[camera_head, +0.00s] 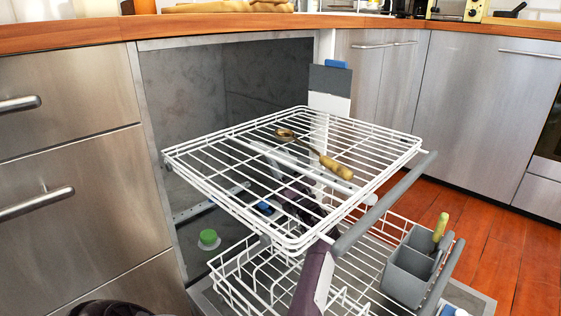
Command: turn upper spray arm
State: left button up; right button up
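The upper spray arm (328,178) is a pale grey bar under the white wire upper rack (400,150), seen through the rack's wires and running from back left to front right.
A wooden-handled spoon (336,166) lies on the upper rack. The lower rack (235,275) is pulled out, with a grey cutlery basket (408,272) at its right. A green cap (208,238) shows in the tub. Steel drawers (70,150) stand left; wooden floor (500,235) is clear right.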

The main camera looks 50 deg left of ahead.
pick_arm(q)
jog(key=shift+o, duration=1.1)
jog(key=p+v, duration=0.1)
jog(key=v, duration=0.6)
jog(key=shift+d+f, duration=0.25)
jog(key=shift+d, duration=0.1)
